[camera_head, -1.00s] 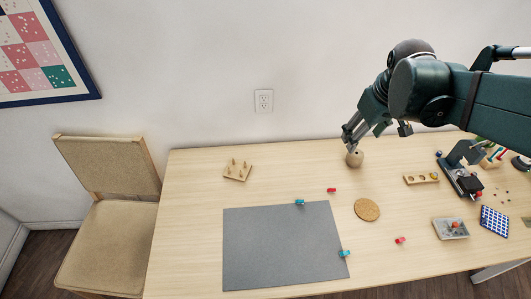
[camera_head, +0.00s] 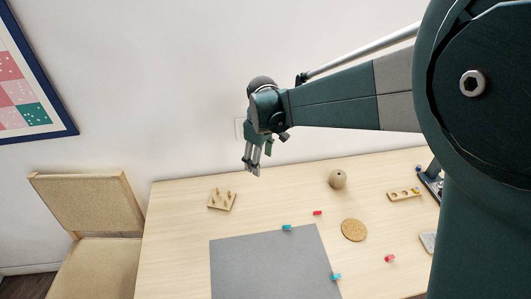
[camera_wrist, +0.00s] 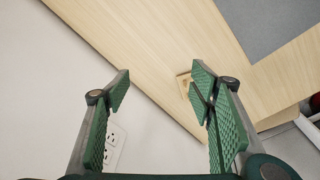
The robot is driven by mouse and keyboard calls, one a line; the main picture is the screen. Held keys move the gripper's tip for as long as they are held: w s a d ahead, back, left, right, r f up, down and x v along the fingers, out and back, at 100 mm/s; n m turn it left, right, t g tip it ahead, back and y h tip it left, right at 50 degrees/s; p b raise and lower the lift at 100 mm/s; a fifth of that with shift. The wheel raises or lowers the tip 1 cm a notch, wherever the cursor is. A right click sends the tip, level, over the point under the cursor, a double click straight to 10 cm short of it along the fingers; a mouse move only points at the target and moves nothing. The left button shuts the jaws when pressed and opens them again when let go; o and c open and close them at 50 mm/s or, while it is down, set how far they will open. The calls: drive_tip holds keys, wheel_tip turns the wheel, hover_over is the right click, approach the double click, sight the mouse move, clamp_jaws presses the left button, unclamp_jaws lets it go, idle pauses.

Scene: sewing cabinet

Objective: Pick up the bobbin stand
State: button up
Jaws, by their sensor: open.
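The bobbin stand, a small square wooden board with several upright pegs (camera_head: 222,200), stands at the back left of the table near the wall. My gripper (camera_head: 252,171) is open and empty, pointing down above the back edge of the table, up and to the right of the stand, clear of it. In the wrist view, my gripper (camera_wrist: 160,80) has its green pads wide apart. A small piece of the stand (camera_wrist: 184,84) shows beside the right finger, which hides the rest.
A grey mat (camera_head: 270,262) lies in front of the stand. A round beige pincushion-like ball (camera_head: 338,179), a cork disc (camera_head: 354,230), red and blue small pieces, and a wooden block with holes (camera_head: 404,193) lie to the right. The wall with an outlet (camera_wrist: 114,146) is close behind.

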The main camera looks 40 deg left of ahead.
sight(216, 198)
drive_tip(key=s+a+f+n, duration=0.2)
drive_tip(key=s+a+f, duration=0.3)
drive_tip(key=a, duration=0.3)
drive_tip(key=s+a+f+n+h, duration=0.1)
drive_tip(key=s+a+f+n, duration=0.1)
drive_tip(key=s+a+f, duration=0.4)
drive_tip(key=shift+a+f+g, duration=0.4)
drive_tip(key=shift+a+f, duration=0.35)
drive_tip(key=shift+a, duration=0.35)
drive_tip(key=shift+s, duration=0.1)
drive_tip(key=shift+f, duration=0.1)
drive_tip(key=shift+f, duration=1.2)
drive_tip(key=shift+f, duration=0.1)
drive_tip(key=shift+f+b, duration=0.6)
drive_tip(key=shift+f, duration=1.95)
drive_tip(key=shift+c, duration=0.2)
drive_tip(key=c, duration=1)
